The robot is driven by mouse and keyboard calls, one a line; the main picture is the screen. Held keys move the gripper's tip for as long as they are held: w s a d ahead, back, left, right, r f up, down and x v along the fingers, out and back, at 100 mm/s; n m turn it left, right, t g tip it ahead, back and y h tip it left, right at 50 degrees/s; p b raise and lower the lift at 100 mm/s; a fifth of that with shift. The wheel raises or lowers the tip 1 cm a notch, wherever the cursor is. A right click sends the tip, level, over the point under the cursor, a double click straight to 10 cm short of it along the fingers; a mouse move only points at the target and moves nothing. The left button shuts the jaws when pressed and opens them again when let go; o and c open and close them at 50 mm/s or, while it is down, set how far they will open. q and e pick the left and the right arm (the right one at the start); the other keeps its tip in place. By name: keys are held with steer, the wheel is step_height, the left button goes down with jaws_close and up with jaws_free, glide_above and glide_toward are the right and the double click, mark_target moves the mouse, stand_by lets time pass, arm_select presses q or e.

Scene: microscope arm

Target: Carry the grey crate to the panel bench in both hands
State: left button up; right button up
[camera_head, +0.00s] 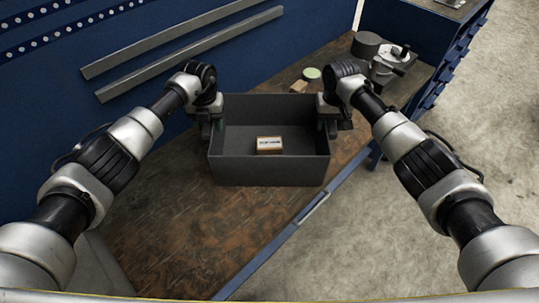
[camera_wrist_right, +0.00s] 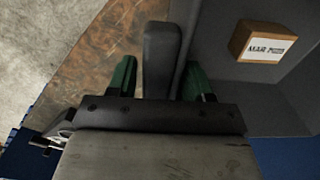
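The grey crate (camera_head: 270,170) stands on the brown bench top in the head view, with a small orange-brown and white labelled box (camera_head: 269,145) inside it. My left gripper (camera_head: 213,128) is at the crate's left wall; its fingers are mostly hidden, so its opening is unclear. My right gripper (camera_head: 333,125) is at the right wall. In the right wrist view, its green fingers (camera_wrist_right: 160,78) stand apart on either side of a dark grey handle (camera_wrist_right: 163,55) on the crate's side. A narrow gap shows beside the left finger. The labelled box also shows there (camera_wrist_right: 263,43).
A grey instrument with a round part (camera_head: 380,58) stands on the bench behind the right gripper. A green-topped round item (camera_head: 311,74) and a small brown block (camera_head: 298,87) lie behind the crate. A blue cabinet (camera_head: 425,40) is at the back right. Grey floor (camera_head: 350,230) is clear at the right.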

arm_select(q)
steer(key=shift+o, duration=0.8)
steer(key=shift+r, duration=0.1)
arm_select(e)
steer(key=shift+o, duration=0.8)
steer(key=shift+r, duration=0.1)
steer(key=shift+r, duration=0.15)
arm_select(q)
step_height(320, 180, up, 12)
arm_select(e)
step_height(320, 180, up, 12)
steer(key=shift+f, duration=0.2)
